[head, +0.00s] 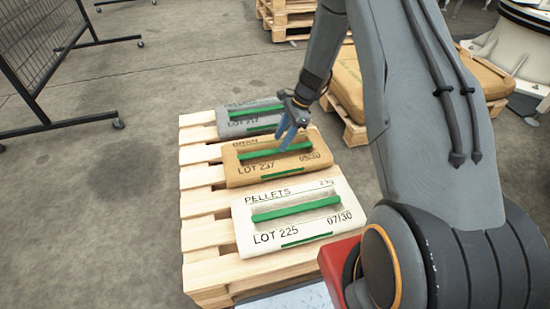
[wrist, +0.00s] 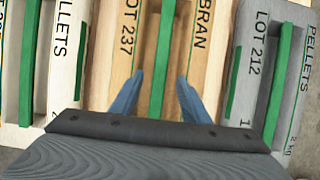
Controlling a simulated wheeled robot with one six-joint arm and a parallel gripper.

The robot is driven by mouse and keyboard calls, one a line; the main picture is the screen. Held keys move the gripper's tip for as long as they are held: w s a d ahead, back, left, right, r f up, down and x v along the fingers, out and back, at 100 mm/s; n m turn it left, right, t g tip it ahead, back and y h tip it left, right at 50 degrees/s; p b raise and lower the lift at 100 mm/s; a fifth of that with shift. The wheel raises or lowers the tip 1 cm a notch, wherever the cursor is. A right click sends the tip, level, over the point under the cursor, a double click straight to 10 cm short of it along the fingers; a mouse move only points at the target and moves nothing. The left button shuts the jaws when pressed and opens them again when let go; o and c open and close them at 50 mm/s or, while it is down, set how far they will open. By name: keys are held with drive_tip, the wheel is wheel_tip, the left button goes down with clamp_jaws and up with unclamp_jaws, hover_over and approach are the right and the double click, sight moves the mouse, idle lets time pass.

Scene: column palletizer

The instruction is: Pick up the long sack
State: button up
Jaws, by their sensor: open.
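Three sacks with green handle strips lie side by side on a wooden pallet (head: 195,205). The near one is a white PELLETS sack (head: 290,225), the middle one a tan BRAN sack (head: 250,177), the far one a grey PELLETS sack (head: 232,127). I cannot tell from these views which is the long one. My gripper (head: 288,138) is above the tan sack. In the wrist view, its open blue fingers (wrist: 158,90) stand on either side of the tan sack's green strip (wrist: 163,55). Nothing is held. The tan sack (wrist: 138,62) is partly hidden by my gripper.
A second pallet (head: 355,134) with tan sacks (head: 349,85) stands behind my arm at the right. Stacked pallets (head: 285,22) are at the back. A wire-mesh fence (head: 40,40) on castors stands at left. The concrete floor between fence and pallet is clear.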

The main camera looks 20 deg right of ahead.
sight(276, 149)
drive_tip(key=b+x, duration=0.1)
drive_tip(key=x, duration=0.4)
drive_tip(key=shift+d, duration=0.1)
clamp_jaws()
idle(1.2)
drive_tip(key=shift+w+r, duration=0.1)
drive_tip(key=shift+w, duration=0.05)
